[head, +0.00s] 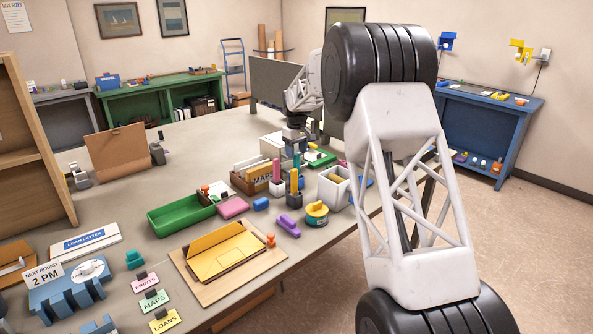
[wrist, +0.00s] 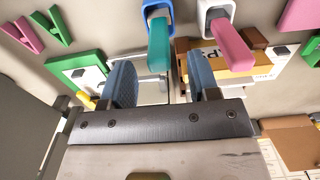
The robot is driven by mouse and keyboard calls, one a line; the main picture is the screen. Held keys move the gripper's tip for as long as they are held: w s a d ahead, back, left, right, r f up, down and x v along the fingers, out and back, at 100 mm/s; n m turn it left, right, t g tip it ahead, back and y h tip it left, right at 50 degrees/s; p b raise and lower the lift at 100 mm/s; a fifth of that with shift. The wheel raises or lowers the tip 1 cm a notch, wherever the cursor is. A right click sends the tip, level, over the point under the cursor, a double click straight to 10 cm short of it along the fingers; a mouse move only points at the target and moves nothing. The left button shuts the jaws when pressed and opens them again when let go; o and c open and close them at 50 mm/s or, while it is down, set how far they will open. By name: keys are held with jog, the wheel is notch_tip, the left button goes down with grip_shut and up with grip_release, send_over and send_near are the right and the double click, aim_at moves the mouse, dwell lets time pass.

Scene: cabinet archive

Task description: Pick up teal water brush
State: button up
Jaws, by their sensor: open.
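The teal water brush (wrist: 159,42) shows in the wrist view, standing out of a blue holder (wrist: 154,10) at the top. My gripper (wrist: 162,75) is open, with its two blue fingers spread left and right of the brush's near end in the picture. Nothing is held between them. I cannot tell how far the fingertips are from the brush. In the head view my gripper (head: 293,143) points down over the back of the table, close to the brush holders.
A pink brush (wrist: 231,46) stands in a white holder beside the teal one. In the head view a yellow brush (head: 294,181) stands close by. A maps box (head: 250,184), a green tray (head: 180,216) and a white open bin (head: 334,188) surround the spot.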

aim_at(297, 161)
jog(key=shift+f, duration=0.1)
jog(key=shift+w+f, duration=0.1)
jog(key=shift+f, duration=2.4)
jog(key=shift+c, duration=0.3)
jog(key=c, duration=0.9)
